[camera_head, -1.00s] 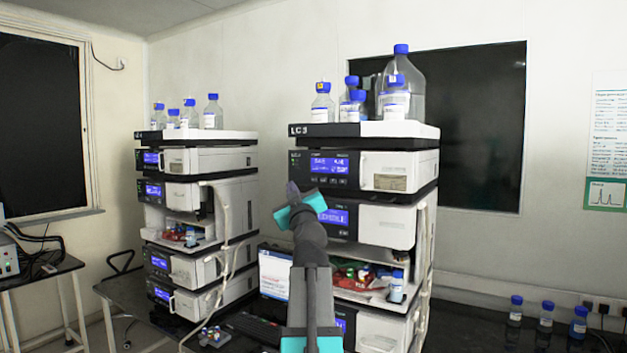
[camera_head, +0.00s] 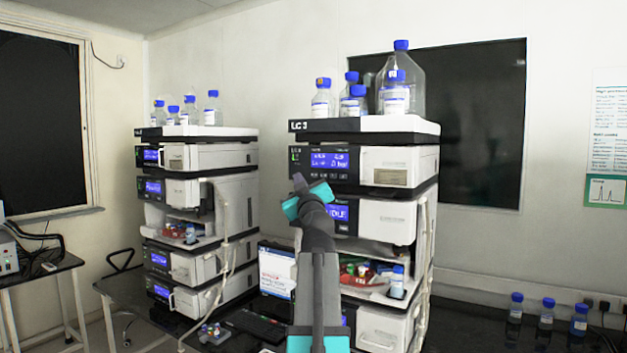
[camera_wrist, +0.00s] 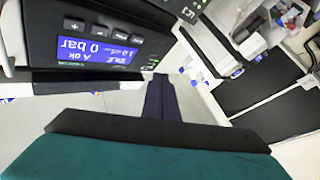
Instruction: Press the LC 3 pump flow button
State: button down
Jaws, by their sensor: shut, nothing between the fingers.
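The LC 3 stack (camera_head: 390,126) stands right of centre in the head view. Its top module (camera_head: 330,161) has a lit blue display, with a row of small buttons just below it, partly hidden by my gripper. The wrist view shows this panel upside down: the blue display (camera_wrist: 98,51) reads 0 bar, and dark buttons (camera_wrist: 102,33) line one edge. Their labels are too small to tell which is flow. My gripper (camera_head: 299,182) is shut and empty, its tip near the panel's lower left. In the wrist view my gripper (camera_wrist: 160,82) points past the panel's corner; contact cannot be told.
Several blue-capped bottles (camera_head: 359,101) stand on the stack. A second, similar stack (camera_head: 196,131) stands to the left. A laptop (camera_head: 277,270) and keyboard (camera_head: 255,325) lie on the bench below. Several bottles (camera_head: 546,311) stand at the lower right.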

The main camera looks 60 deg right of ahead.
aim_at(310, 178)
jog(key=d+b, duration=0.4)
jog(key=d, duration=0.2)
dwell(0.3)
jog(key=shift+d+b, duration=0.8)
jog(key=shift+b, duration=1)
dwell(3.1)
jog(key=shift+a, duration=0.1)
dwell(0.3)
jog(key=shift+a, duration=0.7)
jog(key=shift+a+p, duration=0.95)
jog(key=shift+a, duration=1.55)
